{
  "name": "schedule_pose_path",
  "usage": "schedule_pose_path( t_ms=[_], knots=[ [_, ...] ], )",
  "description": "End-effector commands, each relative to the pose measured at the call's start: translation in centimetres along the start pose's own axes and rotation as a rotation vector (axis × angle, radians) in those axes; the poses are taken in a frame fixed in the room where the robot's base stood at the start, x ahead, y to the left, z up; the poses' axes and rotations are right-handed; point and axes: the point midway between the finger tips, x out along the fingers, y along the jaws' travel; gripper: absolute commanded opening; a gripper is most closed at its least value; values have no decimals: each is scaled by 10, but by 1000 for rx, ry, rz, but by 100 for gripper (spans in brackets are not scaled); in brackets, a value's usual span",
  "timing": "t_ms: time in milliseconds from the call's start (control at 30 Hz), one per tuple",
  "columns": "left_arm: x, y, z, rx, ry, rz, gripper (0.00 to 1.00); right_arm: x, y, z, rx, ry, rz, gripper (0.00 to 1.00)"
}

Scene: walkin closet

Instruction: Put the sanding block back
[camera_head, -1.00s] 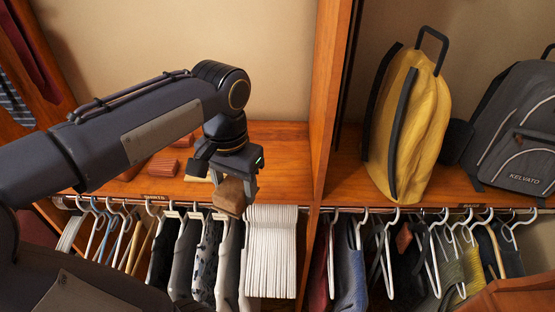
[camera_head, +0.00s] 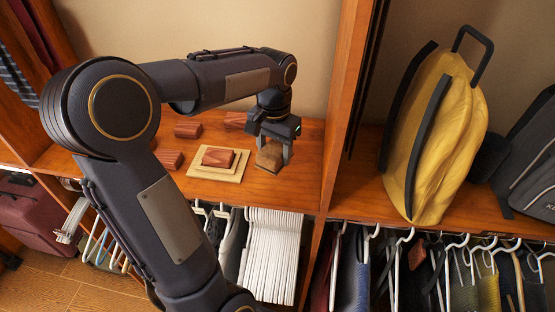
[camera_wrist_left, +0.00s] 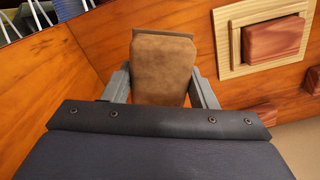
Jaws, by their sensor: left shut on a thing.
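The sanding block (camera_head: 269,157) is a brown block with a tan layer along one side. My left gripper (camera_head: 274,148) points down over the right part of the wooden shelf (camera_head: 300,178) and is shut on the block. In the left wrist view the sanding block (camera_wrist_left: 163,68) sits between the two grey fingers. It is low at the shelf; whether its underside touches the wood I cannot tell. My right gripper is not in view.
Left of the block, a reddish block (camera_head: 217,157) lies on a pale square board (camera_head: 232,172). Several more reddish blocks lie behind and left. An upright divider (camera_head: 346,100) stands to the right, with a yellow backpack (camera_head: 437,140) beyond. Hangers (camera_head: 267,255) hang below.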

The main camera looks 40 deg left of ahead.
Motion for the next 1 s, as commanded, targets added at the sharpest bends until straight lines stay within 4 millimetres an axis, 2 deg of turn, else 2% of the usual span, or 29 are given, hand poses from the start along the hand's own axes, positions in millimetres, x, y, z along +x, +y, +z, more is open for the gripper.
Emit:
schedule_pose_path(
  t_ms=[33,200,367,433,500,600,867,1000],
  knots=[
    [12,-3,-7,-2,0,0,31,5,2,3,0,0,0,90],
    [26,-7,-20,0,3,0,31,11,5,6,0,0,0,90],
    [34,-9,-26,0,2,0,31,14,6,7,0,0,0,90],
    [42,-11,-31,-1,2,0,31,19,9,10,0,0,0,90],
    [58,-10,-30,0,2,0,31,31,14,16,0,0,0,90],
    [69,-10,-29,0,3,0,31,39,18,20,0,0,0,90],
    [66,-10,-29,0,3,0,31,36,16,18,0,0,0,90],
    [71,-10,-29,0,3,0,31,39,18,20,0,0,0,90]
  ],
)
